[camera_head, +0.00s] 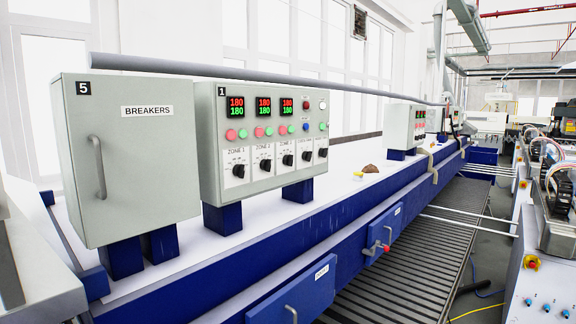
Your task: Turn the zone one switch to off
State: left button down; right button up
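The zone one switch (239,170) is a black rotary knob on a white plate, the leftmost of a row of several knobs. It sits low on the grey control box (208,150) marked 1. The label above it starts with "ZONE", but its number is too small to read surely. Above it are a red and a green button and a display (236,107) reading 180 twice. Which way the knob is set is too small to tell. Neither of my grippers is in view.
A grey breaker cabinet (140,180) marked 5 stands left of the control box. Both stand on blue feet on a white-topped blue gantry (330,205). A long grey pipe (260,76) runs behind them. A slatted conveyor (395,270) lies in front at lower right.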

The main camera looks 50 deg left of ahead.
aim_at(239, 170)
jog(key=i, duration=0.5)
jog(key=u, duration=2.75)
